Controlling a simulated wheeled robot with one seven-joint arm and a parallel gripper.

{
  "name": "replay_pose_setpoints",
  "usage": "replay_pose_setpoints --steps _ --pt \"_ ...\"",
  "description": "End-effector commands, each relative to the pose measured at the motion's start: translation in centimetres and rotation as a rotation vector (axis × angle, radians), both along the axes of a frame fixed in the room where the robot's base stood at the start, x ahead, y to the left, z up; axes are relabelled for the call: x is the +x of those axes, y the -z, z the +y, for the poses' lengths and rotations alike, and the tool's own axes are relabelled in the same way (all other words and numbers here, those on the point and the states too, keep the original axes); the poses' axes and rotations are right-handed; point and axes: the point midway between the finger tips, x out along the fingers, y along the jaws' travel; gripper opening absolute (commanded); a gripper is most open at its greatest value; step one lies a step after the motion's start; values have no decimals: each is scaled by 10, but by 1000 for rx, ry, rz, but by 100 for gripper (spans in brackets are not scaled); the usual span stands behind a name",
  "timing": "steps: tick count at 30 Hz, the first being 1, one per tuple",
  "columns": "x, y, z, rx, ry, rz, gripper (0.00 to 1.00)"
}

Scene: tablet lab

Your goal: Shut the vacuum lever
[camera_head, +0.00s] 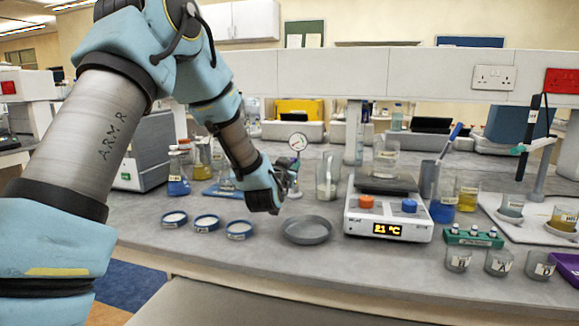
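A small round gauge (298,142) with a white face stands on a thin post behind my gripper in the head view. Below it is a metal fitting (293,181) on the bench, partly covered by my gripper. I cannot pick out the vacuum lever clearly; it is small or hidden there. My gripper (273,203) points down over the bench, just left of and in front of the fitting. Its fingers are dark and seen from the side and back, so their gap does not show. I cannot tell whether it touches the fitting.
Three shallow blue-rimmed dishes (206,222) lie left of my gripper, and a grey pan (307,230) lies in front. A hotplate (387,217) reading 21 °C stands to the right. A glass cylinder (326,180) stands close right of the fitting. A blue flask (178,178) stands behind left.

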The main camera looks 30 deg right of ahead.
Motion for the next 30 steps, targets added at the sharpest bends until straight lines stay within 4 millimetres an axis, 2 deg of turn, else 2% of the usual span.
replay_pose_setpoints --steps 3,13,24,30 --pt "0 1 0 1 1 1 46" --pt "-6 2 5 2 1 0 46" --pt "-57 3 51 2 1 0 46" --pt "-76 2 68 1 0 0 46"
